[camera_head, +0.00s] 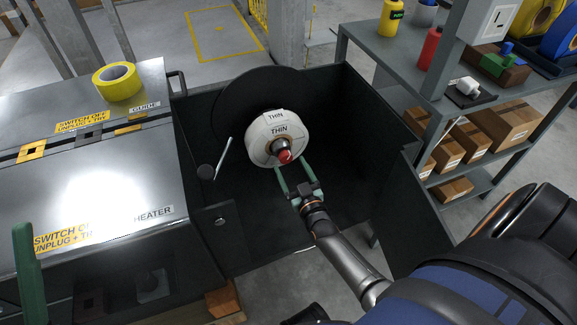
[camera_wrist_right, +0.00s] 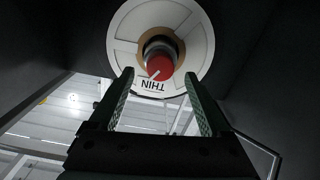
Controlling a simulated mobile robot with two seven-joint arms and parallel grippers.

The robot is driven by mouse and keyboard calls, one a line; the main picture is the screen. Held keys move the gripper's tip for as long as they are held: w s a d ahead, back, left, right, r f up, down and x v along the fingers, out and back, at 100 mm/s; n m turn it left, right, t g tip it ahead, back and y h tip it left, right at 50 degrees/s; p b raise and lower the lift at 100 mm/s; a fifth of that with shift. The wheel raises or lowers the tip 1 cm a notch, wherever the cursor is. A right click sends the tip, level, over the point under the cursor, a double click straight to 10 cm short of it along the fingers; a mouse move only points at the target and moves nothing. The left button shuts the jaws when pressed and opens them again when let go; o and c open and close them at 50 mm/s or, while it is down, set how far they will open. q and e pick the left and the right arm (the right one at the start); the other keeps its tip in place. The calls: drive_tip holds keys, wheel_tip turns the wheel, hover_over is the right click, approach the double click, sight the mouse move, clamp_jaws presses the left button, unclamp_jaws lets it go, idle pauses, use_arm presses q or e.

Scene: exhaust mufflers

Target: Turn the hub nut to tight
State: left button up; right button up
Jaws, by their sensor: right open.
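The hub nut is a red knob (camera_head: 285,157) at the centre of a white roll labelled THIN (camera_head: 262,142). In the right wrist view the red nut (camera_wrist_right: 161,68) has a pale line pointing to the lower left, with a dark collar behind it. My right gripper (camera_head: 293,172) is open and empty just below and in front of the nut. In the wrist view its two green fingers (camera_wrist_right: 160,84) stand wide apart, and the nut shows beyond and between their tips. A green upright piece (camera_head: 26,275) at the lower left edge may be a finger of my left gripper.
The roll sits before a black disc (camera_head: 238,98) inside a dark open-topped housing (camera_head: 348,110). A metal-topped machine with yellow tape (camera_head: 117,80) is left; grey shelving (camera_head: 400,70) is right.

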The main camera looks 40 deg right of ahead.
sight(285, 156)
drive_tip(key=shift+b+x, duration=0.3)
drive_tip(key=shift+x, duration=1)
drive_tip(key=shift+c, duration=0.3)
clamp_jaws()
